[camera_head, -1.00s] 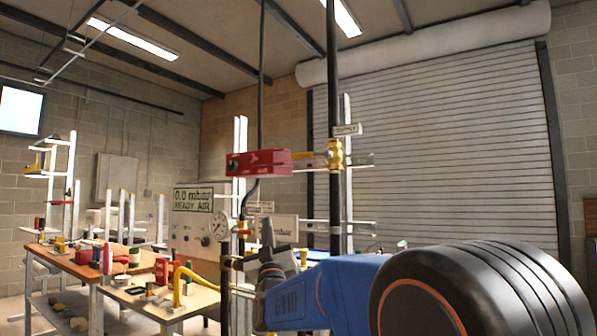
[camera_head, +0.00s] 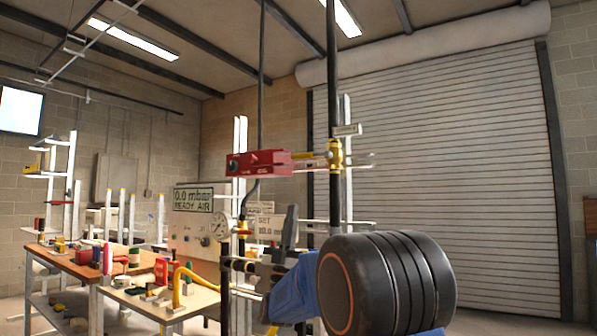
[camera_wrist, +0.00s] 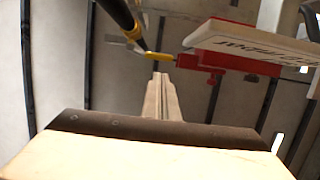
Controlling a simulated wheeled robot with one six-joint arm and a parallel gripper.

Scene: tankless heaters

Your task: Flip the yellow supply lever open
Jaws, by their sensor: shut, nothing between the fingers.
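The yellow supply lever (camera_head: 303,156) lies roughly level in the head view, between a red box and the brass valve (camera_head: 335,156) on a dark upright pipe. In the wrist view the yellow lever (camera_wrist: 160,56) shows just beyond my fingertips, beside the pipe. My gripper (camera_head: 291,212) is dark, points upward and is below the lever in the head view. In the wrist view my gripper's fingers (camera_wrist: 160,82) are together with nothing between them. A clear gap to the lever shows in the head view. The valve is hard to make out in the wrist view.
The red box (camera_head: 258,163) is left of the lever. A white plate with lettering (camera_wrist: 255,42) juts in at upper right of the wrist view. A gauge (camera_head: 221,225) and panel (camera_head: 190,238) stand left of my gripper. Benches with small items are further left.

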